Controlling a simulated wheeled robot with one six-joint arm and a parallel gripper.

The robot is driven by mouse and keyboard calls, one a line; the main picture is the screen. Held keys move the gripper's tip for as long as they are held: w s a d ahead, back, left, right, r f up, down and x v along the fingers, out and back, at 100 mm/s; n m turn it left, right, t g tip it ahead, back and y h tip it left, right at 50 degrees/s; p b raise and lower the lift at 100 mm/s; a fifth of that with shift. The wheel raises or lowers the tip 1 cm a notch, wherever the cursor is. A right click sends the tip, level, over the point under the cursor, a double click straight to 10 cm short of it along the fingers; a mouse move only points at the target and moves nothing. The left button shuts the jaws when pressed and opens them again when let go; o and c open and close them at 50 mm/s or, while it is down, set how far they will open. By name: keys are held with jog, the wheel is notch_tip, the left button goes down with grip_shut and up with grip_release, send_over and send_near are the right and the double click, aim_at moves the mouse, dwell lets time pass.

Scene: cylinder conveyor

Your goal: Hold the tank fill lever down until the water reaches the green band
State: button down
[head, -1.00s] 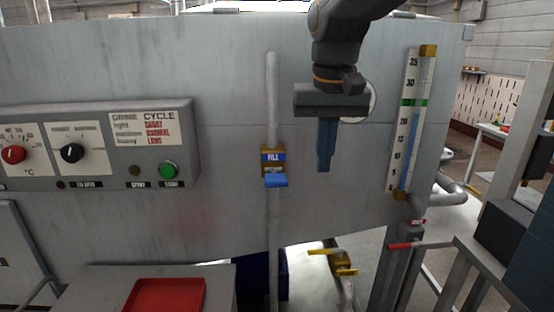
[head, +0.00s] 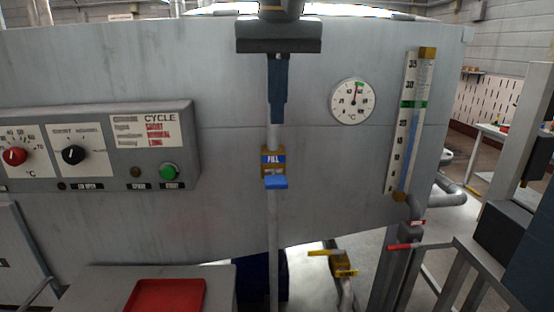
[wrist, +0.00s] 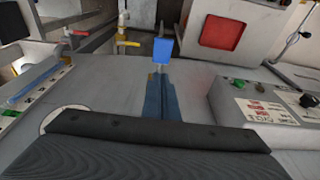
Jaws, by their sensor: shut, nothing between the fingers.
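The blue fill lever (head: 276,182) sticks out below the FILL plate (head: 273,160) on the grey tank front. It also shows in the wrist view (wrist: 163,50), just beyond my fingertips. My gripper (head: 278,121) points down above the plate and lever, roughly in line with them, with its blue fingers together and empty. The fingertips look apart from the lever. The level gauge (head: 410,120) stands at the tank's right with a green band (head: 413,104) across it. A blue column shows in its tube; its exact top is too small to tell.
A vertical pipe (head: 273,230) runs behind the lever. A round dial (head: 351,101) sits right of my gripper, and a control panel (head: 100,145) juts out at left. Yellow-handled (head: 340,270) and red-handled (head: 400,246) valves are low at right. A red tray (head: 165,296) lies below left.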

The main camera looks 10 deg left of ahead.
jog(key=p, duration=0.3)
send_near(277, 178)
jog(key=f, duration=0.2)
jog(key=w+f, duration=0.1)
jog(key=f, duration=0.2)
jog(key=shift+a, duration=0.2)
jog(key=shift+f, duration=0.3)
jog(key=shift+f+b, duration=0.1)
jog(key=shift+b, duration=0.2)
